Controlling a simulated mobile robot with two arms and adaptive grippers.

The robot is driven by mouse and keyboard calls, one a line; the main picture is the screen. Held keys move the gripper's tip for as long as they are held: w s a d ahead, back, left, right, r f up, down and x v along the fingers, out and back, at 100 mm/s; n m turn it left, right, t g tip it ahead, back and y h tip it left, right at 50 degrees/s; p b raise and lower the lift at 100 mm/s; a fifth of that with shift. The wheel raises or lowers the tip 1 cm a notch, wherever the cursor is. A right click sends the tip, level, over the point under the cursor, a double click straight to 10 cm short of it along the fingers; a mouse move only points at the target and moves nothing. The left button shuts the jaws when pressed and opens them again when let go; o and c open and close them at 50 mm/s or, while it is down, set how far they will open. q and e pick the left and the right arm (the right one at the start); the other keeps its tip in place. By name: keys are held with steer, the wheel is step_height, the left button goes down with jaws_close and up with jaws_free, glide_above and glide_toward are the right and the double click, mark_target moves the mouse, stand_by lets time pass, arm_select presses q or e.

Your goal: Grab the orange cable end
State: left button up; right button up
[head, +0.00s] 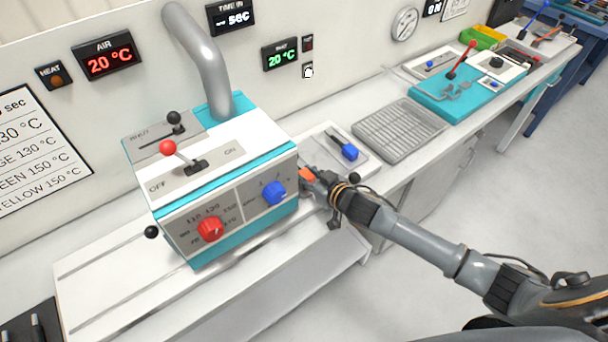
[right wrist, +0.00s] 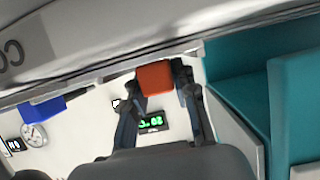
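The orange cable end (head: 306,174) shows as a small orange block beside the right side of the white and teal heater box. It also shows in the right wrist view (right wrist: 155,79), between the fingertips. My right gripper (head: 314,179) reaches in from the right with its tips at the block. In the right wrist view both fingers of the gripper (right wrist: 160,76) close in on the sides of the block and appear to touch it. Any cable behind the block is hidden. My left gripper is not in view.
The heater box (head: 225,185) stands close to the left of my right gripper. A blue-handled switch panel (head: 343,147) lies just behind it. A grey grate (head: 398,130) and a teal fixture (head: 470,85) stand farther right. The bench front is clear.

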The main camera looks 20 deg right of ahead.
jaws_close()
steer(key=shift+r, duration=0.15)
steer(key=shift+s+r+b, duration=0.15)
steer(key=shift+b, duration=0.2)
step_height(320, 180, up, 6)
steer(key=shift+f+b, duration=0.15)
steer(key=shift+b, duration=0.3)
steer(key=s+d+b, duration=0.2)
steer(key=s+d, duration=0.1)
steer(key=s, duration=0.6)
steer(key=s+d+b, duration=0.2)
steer(key=s+d, duration=0.1)
steer(key=s, duration=0.6)
steer(key=shift+s+d+r+b, duration=0.25)
steer(key=shift+d+r+b, duration=0.1)
steer(key=shift+d+r, duration=0.05)
